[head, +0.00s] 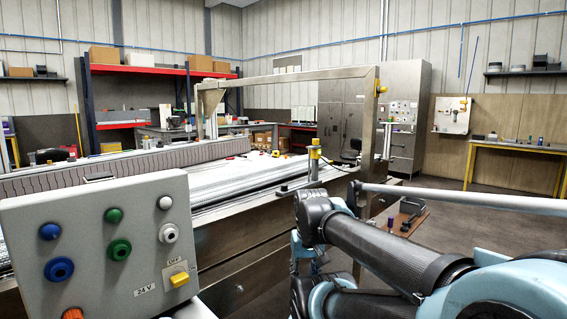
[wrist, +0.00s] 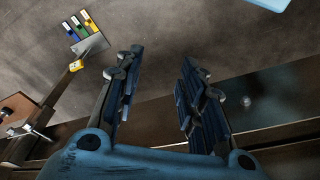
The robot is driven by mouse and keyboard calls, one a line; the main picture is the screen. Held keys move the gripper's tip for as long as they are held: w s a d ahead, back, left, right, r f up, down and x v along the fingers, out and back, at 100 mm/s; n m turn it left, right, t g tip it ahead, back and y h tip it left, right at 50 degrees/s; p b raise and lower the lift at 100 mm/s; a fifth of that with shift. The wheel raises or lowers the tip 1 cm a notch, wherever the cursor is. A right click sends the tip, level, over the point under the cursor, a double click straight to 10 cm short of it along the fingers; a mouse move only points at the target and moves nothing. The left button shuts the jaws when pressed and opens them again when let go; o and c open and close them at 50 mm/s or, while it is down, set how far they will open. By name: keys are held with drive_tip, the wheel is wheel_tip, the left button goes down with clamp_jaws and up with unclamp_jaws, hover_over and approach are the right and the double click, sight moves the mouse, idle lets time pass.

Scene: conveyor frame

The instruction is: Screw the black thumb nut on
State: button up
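I cannot make out the black thumb nut with certainty in either view. In the wrist view my gripper (wrist: 162,62) is open, with a wide empty gap between its two dark blue fingers. A dark metal rail of the conveyor frame (wrist: 265,112) runs across behind the fingers. A small round grey fitting (wrist: 246,101) shows to the right of the right finger; it is too small and dim to identify. In the head view the steel conveyor frame (head: 300,76) stands ahead, and my gripper's fingers cannot be told apart from the arm.
A yellow-topped post (head: 314,155) stands on the conveyor's side beam. A grey control box (head: 95,245) with coloured buttons fills the front left. A small brown shelf (head: 408,217) hangs beyond my arm. A holder with coloured items (wrist: 85,30) lies upper left in the wrist view. Floor is open to the right.

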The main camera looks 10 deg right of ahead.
drive_tip(key=w+r+m+g, duration=0.1)
drive_tip(key=w+r+m, duration=1.15)
drive_tip(key=w, duration=0.45)
drive_tip(key=w+r+m+g, duration=0.1)
drive_tip(key=w+r+m, duration=1.2)
drive_tip(key=w, duration=0.5)
drive_tip(key=shift+n, duration=0.75)
drive_tip(key=f, duration=0.7)
drive_tip(key=shift+s+f, duration=0.2)
drive_tip(key=shift+s, duration=0.05)
clamp_jaws()
unclamp_jaws()
